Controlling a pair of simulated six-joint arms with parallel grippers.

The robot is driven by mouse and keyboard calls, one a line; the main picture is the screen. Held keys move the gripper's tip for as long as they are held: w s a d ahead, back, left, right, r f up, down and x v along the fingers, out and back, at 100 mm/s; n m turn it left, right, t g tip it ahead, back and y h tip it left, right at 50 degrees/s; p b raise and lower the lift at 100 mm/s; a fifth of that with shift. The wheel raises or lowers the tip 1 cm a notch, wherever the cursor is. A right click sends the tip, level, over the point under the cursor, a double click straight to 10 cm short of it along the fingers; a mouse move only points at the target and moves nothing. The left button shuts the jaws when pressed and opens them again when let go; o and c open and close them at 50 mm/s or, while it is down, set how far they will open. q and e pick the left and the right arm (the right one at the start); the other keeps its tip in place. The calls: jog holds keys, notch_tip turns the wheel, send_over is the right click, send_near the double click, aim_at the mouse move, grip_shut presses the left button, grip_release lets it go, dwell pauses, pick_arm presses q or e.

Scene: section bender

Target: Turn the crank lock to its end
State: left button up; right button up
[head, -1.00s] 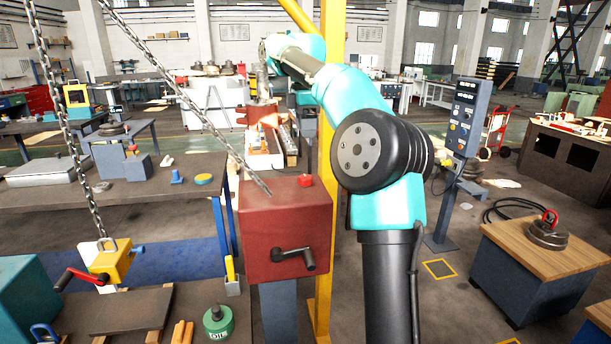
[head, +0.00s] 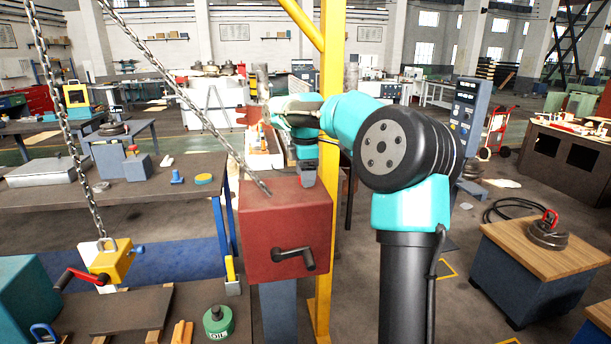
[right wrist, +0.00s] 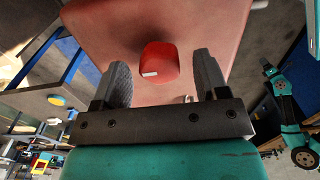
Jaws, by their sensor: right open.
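A red crank box (head: 262,240) stands on a blue-grey post, with a black crank handle (head: 300,257) on its front face. A red knob (right wrist: 160,63) with a white mark, apparently the crank lock, sits on the box top (right wrist: 105,25) in the right wrist view. My right gripper (head: 308,182) is just over the box top and hides the knob in the head view. In the right wrist view its open fingers (right wrist: 161,62) lie on either side of the knob, with gaps visible on both sides. My left gripper is out of view.
A yellow post (head: 327,215) rises close behind the box's right side. A chain (head: 190,98) slants down to the box top from the upper left. A workbench (head: 125,205) lies left, and a wood-topped cabinet (head: 545,260) stands right.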

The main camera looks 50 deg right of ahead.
jog(key=shift+f, duration=0.2)
jog(key=c, duration=0.9)
